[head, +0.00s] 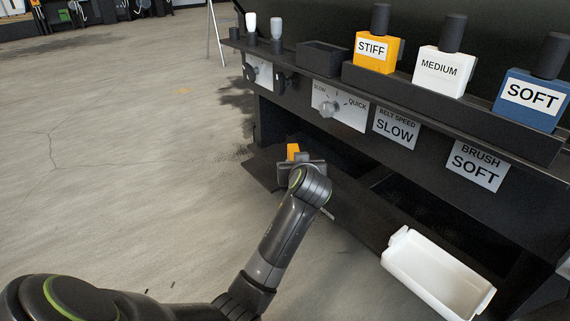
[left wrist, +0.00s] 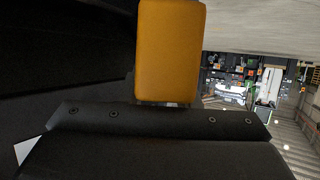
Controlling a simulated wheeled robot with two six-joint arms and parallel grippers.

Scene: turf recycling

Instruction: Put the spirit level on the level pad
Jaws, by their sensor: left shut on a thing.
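My left gripper (head: 298,162) is low in front of the dark machine, above its lower ledge. It is shut on an orange block, taken to be the spirit level (head: 292,150); only a small upper part shows past the gripper in the head view. In the left wrist view the spirit level (left wrist: 168,50) fills the top middle, with its lower end at the dark gripper body (left wrist: 160,125). The fingers themselves are hard to make out. I cannot pick out the level pad in either view. My right gripper is not in view.
The lower ledge (head: 258,172) juts out beneath the machine. A white tray (head: 398,244) stands at the lower right. The upper shelf carries the STIFF (head: 375,66), MEDIUM (head: 439,88) and SOFT (head: 505,113) blocks. The floor at left is clear.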

